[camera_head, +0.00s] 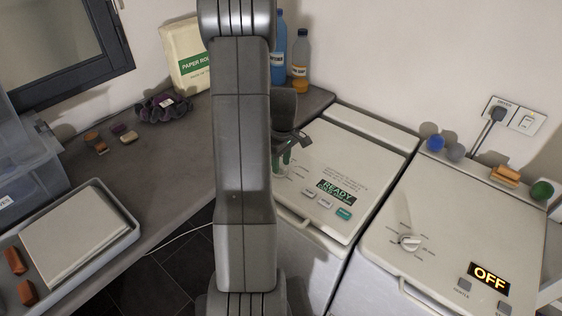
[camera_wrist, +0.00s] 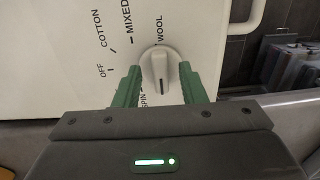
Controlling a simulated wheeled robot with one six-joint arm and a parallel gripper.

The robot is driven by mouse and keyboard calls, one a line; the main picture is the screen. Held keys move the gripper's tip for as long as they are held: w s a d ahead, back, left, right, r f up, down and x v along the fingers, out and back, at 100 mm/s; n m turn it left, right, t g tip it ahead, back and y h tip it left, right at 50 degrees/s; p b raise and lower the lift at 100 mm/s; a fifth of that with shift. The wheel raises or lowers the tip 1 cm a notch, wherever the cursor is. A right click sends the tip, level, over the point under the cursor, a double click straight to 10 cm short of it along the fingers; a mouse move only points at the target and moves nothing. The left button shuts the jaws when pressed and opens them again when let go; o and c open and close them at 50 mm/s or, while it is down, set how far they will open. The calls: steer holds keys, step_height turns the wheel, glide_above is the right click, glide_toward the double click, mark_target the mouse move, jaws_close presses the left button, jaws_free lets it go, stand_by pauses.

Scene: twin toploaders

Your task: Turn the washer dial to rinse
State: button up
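The washer (camera_head: 325,160) is the left of two white top-loaders, with a lit READY display (camera_head: 337,192). Its dial (camera_wrist: 160,68) is a round white knob with a raised ridge; a dark mark on the ridge points down in the wrist view. OFF, COTTON, MIXED, WOOL and part of SPIN are readable around it; no RINSE label is visible, and my gripper body covers the lower side. My gripper (camera_head: 284,160) is open, its green fingers on either side of the dial. Whether they touch it I cannot tell.
A second machine (camera_head: 455,225) on the right has its own dial (camera_head: 409,242) and an OFF display (camera_head: 489,278). Bottles (camera_head: 301,62) stand behind the washer. A tray (camera_head: 128,215) sits on the counter at left. A handle bar (camera_wrist: 245,18) is right of the dial.

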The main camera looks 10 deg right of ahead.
steer(key=shift+f, duration=0.35)
steer(key=shift+c, duration=0.3)
jaws_close()
steer(key=shift+m, duration=0.3)
steer(key=m+b, duration=0.2)
steer(key=m, duration=0.1)
steer(key=shift+a+f+m, duration=0.1)
steer(key=shift+a+m, duration=0.05)
steer(key=shift+m, duration=0.15)
steer(key=shift+a+m+b, duration=0.1)
steer(key=shift+m+b, duration=0.7)
steer(key=shift+m, duration=1.5)
